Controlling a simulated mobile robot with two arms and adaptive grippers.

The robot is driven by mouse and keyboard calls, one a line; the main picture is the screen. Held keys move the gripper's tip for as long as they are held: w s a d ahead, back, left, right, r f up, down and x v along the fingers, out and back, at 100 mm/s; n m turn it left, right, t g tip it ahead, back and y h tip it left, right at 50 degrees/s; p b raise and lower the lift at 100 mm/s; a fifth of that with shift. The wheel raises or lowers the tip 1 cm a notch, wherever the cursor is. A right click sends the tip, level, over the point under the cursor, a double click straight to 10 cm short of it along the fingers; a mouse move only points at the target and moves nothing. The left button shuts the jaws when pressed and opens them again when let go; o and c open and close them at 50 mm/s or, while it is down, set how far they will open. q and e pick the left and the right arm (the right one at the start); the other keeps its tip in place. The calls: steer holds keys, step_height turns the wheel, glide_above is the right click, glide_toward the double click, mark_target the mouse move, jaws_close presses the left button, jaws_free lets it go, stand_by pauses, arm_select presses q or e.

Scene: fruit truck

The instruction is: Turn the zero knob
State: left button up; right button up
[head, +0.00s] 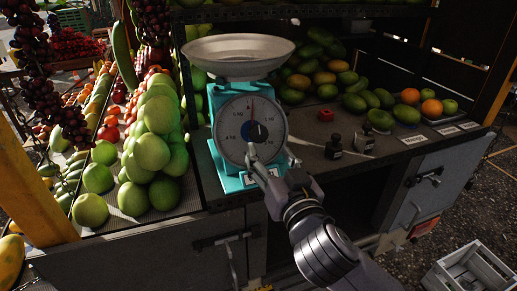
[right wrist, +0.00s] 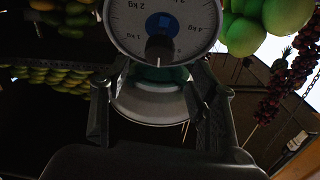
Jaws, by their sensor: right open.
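A teal weighing scale (head: 222,168) with a round white dial (head: 236,112) and a metal pan (head: 238,55) stands on the stall counter. A blue piece sits at the dial's centre. In the right wrist view the dial appears inverted, with the blue centre (right wrist: 163,25) and a small dark knob (right wrist: 158,48) close to it. My right gripper (head: 270,153) is open in front of the dial's lower right. In the wrist view its fingers (right wrist: 155,82) are spread to either side, with the knob beyond the gap; I see no contact. My left gripper is not in view.
Green fruit (head: 152,148) is heaped left of the scale. Two small dark weights (head: 334,147) and a red item (head: 326,115) lie to its right on the counter. Mangoes (head: 380,119) lie behind. A white crate (head: 470,270) is at the lower right.

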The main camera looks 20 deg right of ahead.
mark_target(260, 137)
steer(key=w+p, duration=0.2)
steer(key=w, duration=0.5)
steer(key=shift+w+r+p, duration=0.1)
steer(key=shift+w+p, duration=0.2)
steer(key=shift+p, duration=0.1)
steer(key=shift+w, duration=0.55)
steer(key=shift+c, duration=0.3)
steer(key=c, duration=1.1)
